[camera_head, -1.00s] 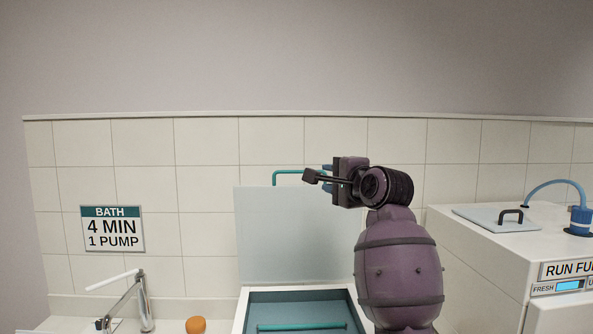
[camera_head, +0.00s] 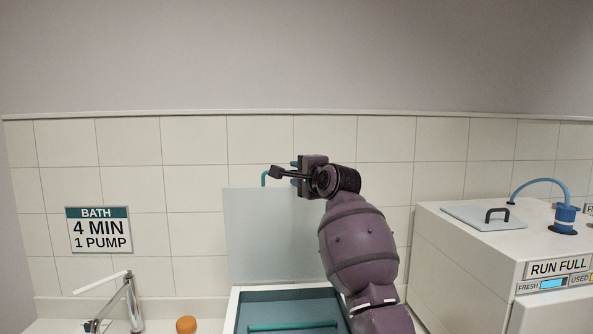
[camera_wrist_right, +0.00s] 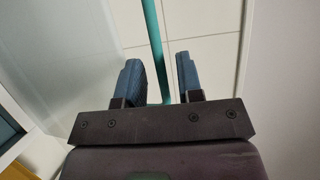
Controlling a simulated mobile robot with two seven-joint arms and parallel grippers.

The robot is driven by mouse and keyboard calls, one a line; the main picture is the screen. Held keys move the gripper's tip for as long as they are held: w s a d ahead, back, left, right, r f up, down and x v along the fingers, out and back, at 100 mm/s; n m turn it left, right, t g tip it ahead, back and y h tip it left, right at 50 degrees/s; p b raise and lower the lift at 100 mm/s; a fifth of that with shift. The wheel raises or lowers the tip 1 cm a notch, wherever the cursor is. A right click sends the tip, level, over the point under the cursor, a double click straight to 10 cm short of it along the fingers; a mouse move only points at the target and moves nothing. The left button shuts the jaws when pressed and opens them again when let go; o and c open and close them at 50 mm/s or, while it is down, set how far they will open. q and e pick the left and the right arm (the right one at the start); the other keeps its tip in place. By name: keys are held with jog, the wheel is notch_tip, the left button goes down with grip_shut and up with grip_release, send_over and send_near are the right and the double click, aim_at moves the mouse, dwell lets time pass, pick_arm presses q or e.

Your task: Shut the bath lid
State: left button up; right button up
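The bath lid (camera_head: 262,240) is a pale translucent panel standing upright behind the bath (camera_head: 290,292), which is open with a teal interior. A teal handle (camera_head: 265,177) shows at the lid's top edge, partly hidden by my right gripper (camera_head: 297,174). In the right wrist view the teal bar (camera_wrist_right: 154,45) runs down between the two blue fingers of my right gripper (camera_wrist_right: 160,80). The fingers are apart, with a gap on both sides of the bar. My left gripper is in neither view.
A white machine (camera_head: 470,250) with a lidded top, a blue hose (camera_head: 540,182) and a RUN FULL label stands at the right. A tap (camera_head: 122,300) and an orange object (camera_head: 186,324) are at the lower left. A tiled wall is behind.

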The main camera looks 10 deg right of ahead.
jog(key=shift+w+a, duration=0.25)
jog(key=shift+w, duration=0.4)
jog(key=shift+c, duration=0.5)
grip_shut()
